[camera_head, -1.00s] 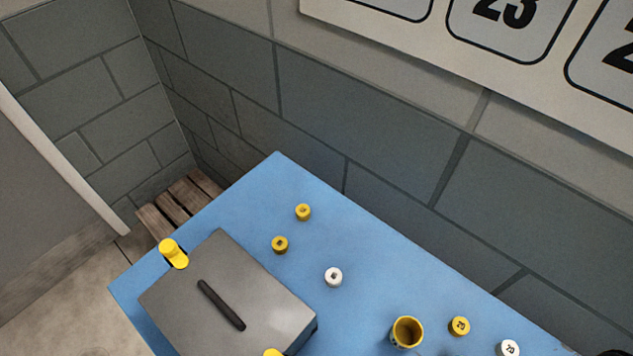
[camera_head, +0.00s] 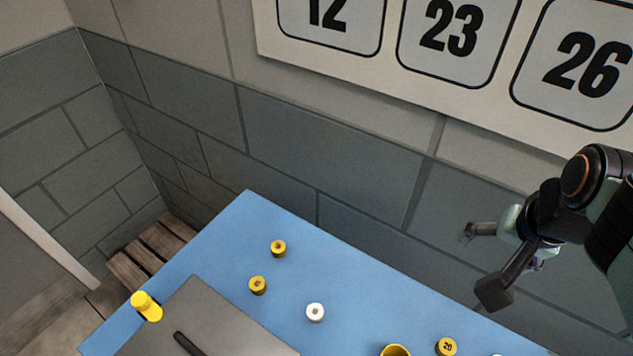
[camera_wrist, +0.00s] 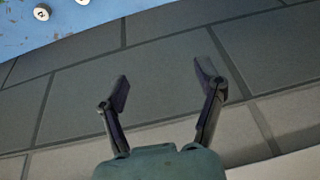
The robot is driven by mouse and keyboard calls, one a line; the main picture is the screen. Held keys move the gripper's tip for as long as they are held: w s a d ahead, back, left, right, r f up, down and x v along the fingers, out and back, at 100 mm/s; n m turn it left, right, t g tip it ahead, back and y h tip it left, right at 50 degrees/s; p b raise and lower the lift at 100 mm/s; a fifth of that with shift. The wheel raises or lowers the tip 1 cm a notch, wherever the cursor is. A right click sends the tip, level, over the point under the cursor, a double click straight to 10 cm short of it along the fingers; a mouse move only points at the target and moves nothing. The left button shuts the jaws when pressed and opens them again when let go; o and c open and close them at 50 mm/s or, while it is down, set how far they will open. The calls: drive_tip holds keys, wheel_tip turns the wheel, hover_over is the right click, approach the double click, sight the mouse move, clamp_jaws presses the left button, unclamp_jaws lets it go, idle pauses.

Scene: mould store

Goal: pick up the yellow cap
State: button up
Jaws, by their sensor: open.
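Three small yellow caps lie on the blue table (camera_head: 225,225) in the head view: one near the far corner (camera_head: 278,248), one a little nearer (camera_head: 257,285), and one marked 20 (camera_head: 446,346) at the bottom edge. Which one the task means cannot be told. My gripper (camera_head: 481,262) is in the air at the right, in front of the wall and apart from the caps. The wrist view shows my gripper (camera_wrist: 163,85) with its fingers spread, empty, facing the block wall.
A white cap (camera_head: 315,312) lies mid-table. A yellow cup (camera_head: 395,350) is cut off below. A grey lidded box (camera_head: 215,325) with a dark handle and yellow latch (camera_head: 146,305) stands at left. The wrist view shows a pale cap (camera_wrist: 41,12). A numbered board (camera_head: 440,60) hangs above.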

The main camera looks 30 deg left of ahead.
drive_tip(key=w+a+f+n, duration=0.25)
drive_tip(key=w+a, duration=0.35)
drive_tip(key=a, duration=0.6)
drive_tip(key=s+a+f+n+g, duration=0.1)
drive_tip(key=a+f, duration=0.4)
drive_tip(key=a, duration=0.2)
drive_tip(key=a+f+n, duration=0.2)
drive_tip(key=a+f, duration=0.2)
drive_tip(key=a, duration=0.3)
drive_tip(key=n+g+h, duration=0.1)
drive_tip(key=n+g, duration=0.2)
drive_tip(key=n, duration=0.1)
hover_over(257, 283)
drive_tip(key=shift+m, duration=0.25)
wheel_tip(257, 283, down, 15)
drive_tip(key=shift+r, duration=0.2)
wheel_tip(257, 283, down, 6)
drive_tip(key=shift+f, duration=0.15)
drive_tip(key=c, duration=0.9)
